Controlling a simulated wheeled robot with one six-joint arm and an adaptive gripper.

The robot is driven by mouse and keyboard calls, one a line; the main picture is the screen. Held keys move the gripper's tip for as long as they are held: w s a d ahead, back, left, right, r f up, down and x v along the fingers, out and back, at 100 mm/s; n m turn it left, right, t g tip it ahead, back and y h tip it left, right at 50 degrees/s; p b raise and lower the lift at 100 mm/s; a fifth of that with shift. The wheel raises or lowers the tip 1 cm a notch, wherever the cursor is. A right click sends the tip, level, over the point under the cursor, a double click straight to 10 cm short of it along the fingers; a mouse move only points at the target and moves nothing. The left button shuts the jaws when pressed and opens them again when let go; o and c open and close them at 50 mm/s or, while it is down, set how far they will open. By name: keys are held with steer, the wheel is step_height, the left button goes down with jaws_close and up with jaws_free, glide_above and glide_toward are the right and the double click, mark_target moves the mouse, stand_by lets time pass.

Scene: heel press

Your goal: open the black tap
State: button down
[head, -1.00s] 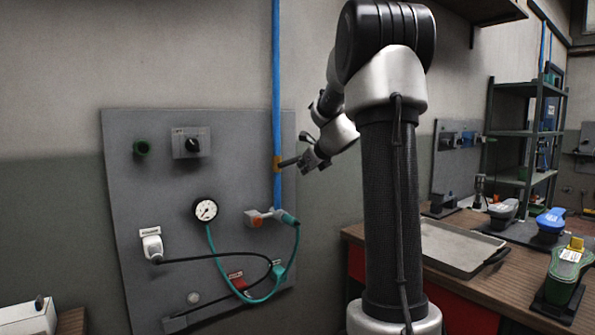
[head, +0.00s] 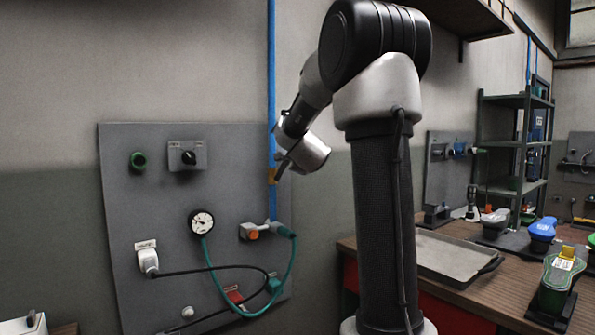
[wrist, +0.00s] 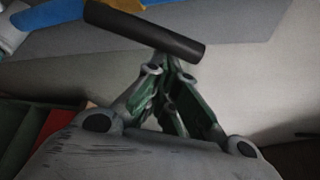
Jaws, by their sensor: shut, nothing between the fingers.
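The black tap's dark bar handle (head: 284,167) stands out from a yellow body (head: 272,176) on a blue vertical pipe (head: 271,90). In the head view the handle slants up to the right. In the wrist view the handle (wrist: 145,30) lies across the top, beside the blue pipe (wrist: 60,11) and the yellow body (wrist: 125,4). In the head view my wrist hides the fingers.
At the right, a workbench holds a tray (head: 450,257) and several pedals.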

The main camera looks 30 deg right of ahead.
steer(key=shift+a+r+n+t+h, duration=0.45)
steer(key=shift+a+r+n+h, duration=0.1)
steer(key=shift+a+n, duration=0.3)
steer(key=shift+a+r+n+t+h, duration=0.45)
steer(key=shift+a+r+n, duration=0.1)
steer(key=shift+a+n, duration=0.25)
steer(key=s+d, duration=0.1)
steer(key=d, duration=0.3)
steer(key=v, duration=0.9)
steer(key=shift+s+a, duration=0.2)
steer(key=shift+s, duration=0.15)
steer(key=shift+f, duration=0.15)
